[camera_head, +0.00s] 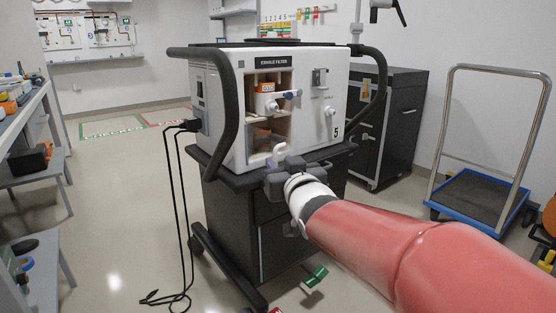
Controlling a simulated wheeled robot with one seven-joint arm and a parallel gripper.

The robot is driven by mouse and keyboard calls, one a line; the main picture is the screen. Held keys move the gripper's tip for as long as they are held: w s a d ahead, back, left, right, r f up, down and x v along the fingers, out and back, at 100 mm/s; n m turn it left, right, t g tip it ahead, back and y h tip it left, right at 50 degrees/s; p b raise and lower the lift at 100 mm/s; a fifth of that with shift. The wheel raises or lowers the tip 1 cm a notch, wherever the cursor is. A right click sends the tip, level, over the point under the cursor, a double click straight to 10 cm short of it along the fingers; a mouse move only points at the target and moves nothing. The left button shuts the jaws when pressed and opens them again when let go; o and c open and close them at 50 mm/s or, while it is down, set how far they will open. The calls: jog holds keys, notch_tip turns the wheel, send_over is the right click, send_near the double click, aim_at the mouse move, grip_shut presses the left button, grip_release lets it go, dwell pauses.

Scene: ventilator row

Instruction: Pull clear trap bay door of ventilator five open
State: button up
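Ventilator five (225,95) is a white box with dark side handles, marked "EXHALE FILTER" on top and "5" at lower right. Its front has an open-looking bay with an orange-labelled filter (267,89) above and a darker compartment, the trap bay (258,134), below. A clear door over the lower compartment is hard to make out. My gripper (277,160) is at the lower front of the ventilator, just below and in front of the trap bay. A pale ring-like piece shows at its tip. I cannot tell whether the fingers touch the door or are open.
The ventilator stands on a black wheeled cabinet (232,210). A black case (402,115) and a blue trolley (478,195) stand at right. A black cable hangs at left, reaching the floor. Shelving (40,165) lines the left edge.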

jog(key=v, duration=0.5)
jog(key=s+d+f+m+g+h, duration=0.1)
jog(key=s+d+f+g, duration=0.3)
jog(key=s, duration=0.4)
jog(key=s+d+f+m+g+h, duration=0.1)
jog(key=s+d+f+g+h, duration=0.1)
jog(key=s+f+g, duration=0.35)
jog(key=s+d+f+m+g+h, duration=0.1)
jog(key=s+d+f+g, duration=0.15)
jog(key=s+f, duration=0.5)
notch_tip(320, 180, up, 14)
jog(key=s+p, duration=0.2)
jog(key=p, duration=1.1)
jog(key=shift+s+f, duration=0.25)
